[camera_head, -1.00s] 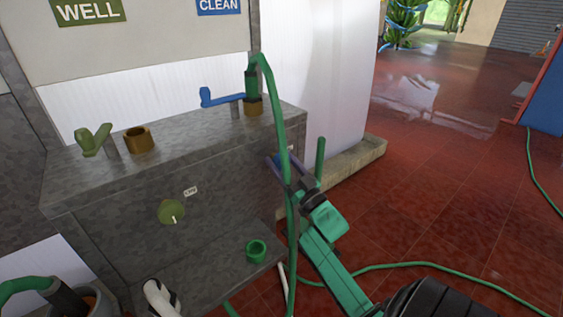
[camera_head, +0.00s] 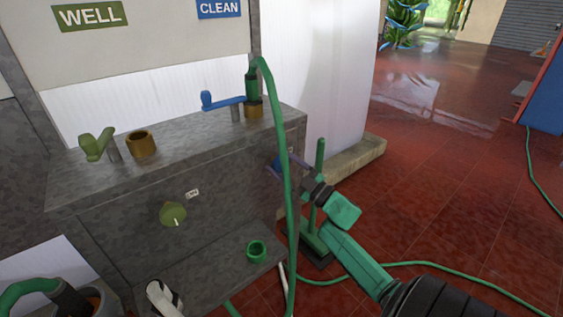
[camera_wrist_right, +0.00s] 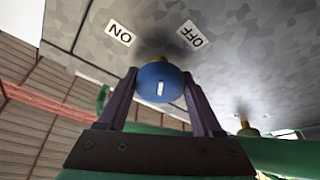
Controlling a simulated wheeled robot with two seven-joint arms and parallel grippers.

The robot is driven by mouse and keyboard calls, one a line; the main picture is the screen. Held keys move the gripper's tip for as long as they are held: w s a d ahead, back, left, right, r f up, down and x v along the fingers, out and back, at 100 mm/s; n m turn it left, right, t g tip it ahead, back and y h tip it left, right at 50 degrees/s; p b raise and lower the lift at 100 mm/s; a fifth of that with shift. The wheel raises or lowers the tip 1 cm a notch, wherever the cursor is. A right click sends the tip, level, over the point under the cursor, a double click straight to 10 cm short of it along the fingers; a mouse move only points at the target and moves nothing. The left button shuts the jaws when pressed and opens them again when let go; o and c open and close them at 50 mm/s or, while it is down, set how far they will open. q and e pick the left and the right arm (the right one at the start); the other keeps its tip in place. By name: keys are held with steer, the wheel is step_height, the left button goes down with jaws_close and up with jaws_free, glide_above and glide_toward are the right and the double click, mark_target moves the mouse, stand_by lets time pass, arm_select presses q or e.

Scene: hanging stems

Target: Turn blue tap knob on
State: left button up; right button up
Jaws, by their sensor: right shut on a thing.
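The blue tap knob (camera_wrist_right: 158,84) sits between the two fingers of my right gripper (camera_wrist_right: 160,78) in the right wrist view, its white mark facing the camera. The ON label (camera_wrist_right: 119,33) is up and left of the knob, and the OFF label (camera_wrist_right: 193,34) is up and right. In the head view my right gripper (camera_head: 281,170) is at the right end face of the grey metal counter, partly behind the green hose, and only a bit of blue shows there. My left gripper is not in view.
A green hose (camera_head: 284,170) hangs from the tap by the blue lever (camera_head: 219,101) and passes in front of my right gripper. An olive knob (camera_head: 173,213) is on the counter front. A green post (camera_head: 319,165) stands close by. Red tiled floor (camera_head: 440,180) is open at right.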

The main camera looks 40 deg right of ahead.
steer(key=n+g+y+p, duration=0.1)
steer(key=n, duration=0.2)
steer(key=shift+n, duration=0.4)
steer(key=n+g+p, duration=0.1)
steer(key=n, duration=0.2)
steer(key=shift+y, duration=0.3)
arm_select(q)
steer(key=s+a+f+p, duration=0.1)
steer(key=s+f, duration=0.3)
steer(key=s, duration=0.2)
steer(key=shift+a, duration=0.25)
arm_select(e)
steer(key=shift+n+g, duration=0.9)
steer(key=shift+n, duration=1.1)
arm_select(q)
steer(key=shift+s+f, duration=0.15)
arm_select(e)
steer(key=shift+f, duration=0.1)
steer(key=o, duration=1.4)
steer(key=shift+c, duration=0.2)
